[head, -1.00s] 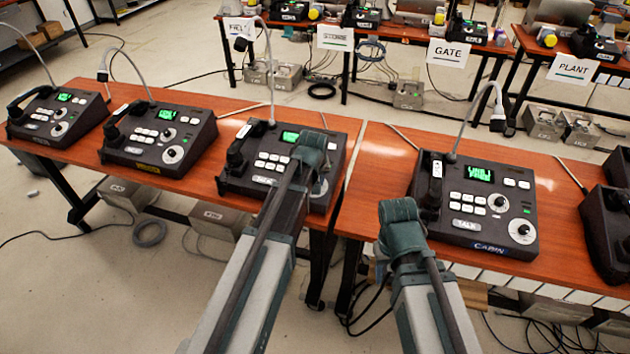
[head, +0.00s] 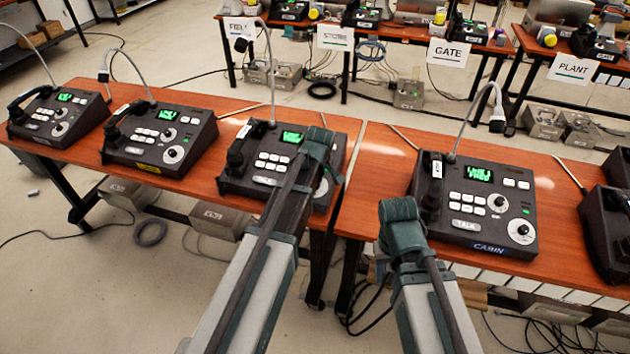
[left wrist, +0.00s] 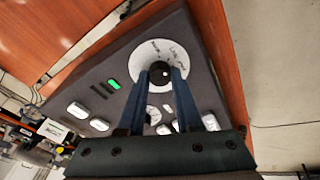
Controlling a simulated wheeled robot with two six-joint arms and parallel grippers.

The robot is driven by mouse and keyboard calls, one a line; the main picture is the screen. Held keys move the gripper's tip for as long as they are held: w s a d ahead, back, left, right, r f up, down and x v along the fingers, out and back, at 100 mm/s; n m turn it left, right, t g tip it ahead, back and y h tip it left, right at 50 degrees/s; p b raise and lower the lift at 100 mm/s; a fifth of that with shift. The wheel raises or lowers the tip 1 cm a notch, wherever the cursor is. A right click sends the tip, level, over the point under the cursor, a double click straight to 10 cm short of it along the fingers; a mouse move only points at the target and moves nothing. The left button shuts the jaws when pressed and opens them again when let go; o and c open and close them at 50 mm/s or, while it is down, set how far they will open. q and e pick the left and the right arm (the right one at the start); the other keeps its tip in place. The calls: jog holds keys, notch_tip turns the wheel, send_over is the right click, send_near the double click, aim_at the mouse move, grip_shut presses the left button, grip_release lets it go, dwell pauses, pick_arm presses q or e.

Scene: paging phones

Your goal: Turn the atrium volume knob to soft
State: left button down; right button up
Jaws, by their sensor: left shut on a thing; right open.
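A dark desk phone (head: 258,160) sits on the left wooden table, partly covered by my left arm. Its name label cannot be read. In the left wrist view, a black knob (left wrist: 160,72) sits on a white dial (left wrist: 148,50) with small markings too blurred to read. My left gripper (left wrist: 161,80) is shut on this knob, one blue finger on each side. In the head view, my left arm's end is over the phone's right side and hides the knob.
The CABIN phone (head: 474,200) stands on the right table, next to my right arm. Two more phones stand left, including one with a yellow label (head: 158,140). Gooseneck microphones rise behind them. A back row carries signs such as GATE (head: 449,52).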

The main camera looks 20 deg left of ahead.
dwell(0.5)
pick_arm(q)
jog(key=c, duration=0.6)
grip_release()
jog(key=p+v, duration=1.3)
jog(key=shift+s+r, duration=0.1)
jog(key=shift+r, duration=0.3)
